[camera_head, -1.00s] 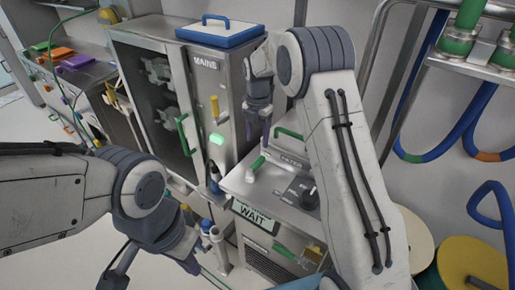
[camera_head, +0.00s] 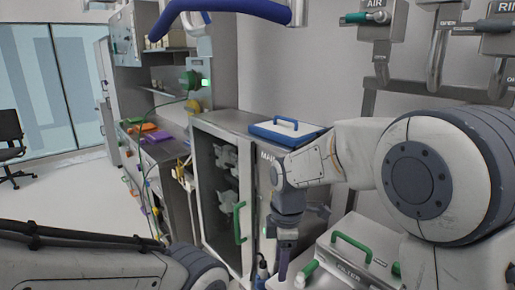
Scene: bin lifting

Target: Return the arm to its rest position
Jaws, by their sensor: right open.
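My right arm comes in from the right, with its large grey joint close to the camera. Its forearm reaches left, and the right gripper (camera_head: 284,262) hangs pointing down in front of the cabinet marked MAINS (camera_head: 261,180). The gripper is open, with nothing seen between its fingers. It is left of the grey box marked FILTER (camera_head: 322,262), which has a green handle (camera_head: 351,247). My left arm shows only as a link and joint along the bottom left edge. Its gripper is out of the frame.
A blue-rimmed tray (camera_head: 287,132) lies on the cabinet top. The cabinet door has a green handle (camera_head: 239,222). A bench with orange and purple items (camera_head: 158,136) stands behind left. A blue bar (camera_head: 250,8) and valve boxes (camera_head: 367,17) are overhead. Open floor lies left.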

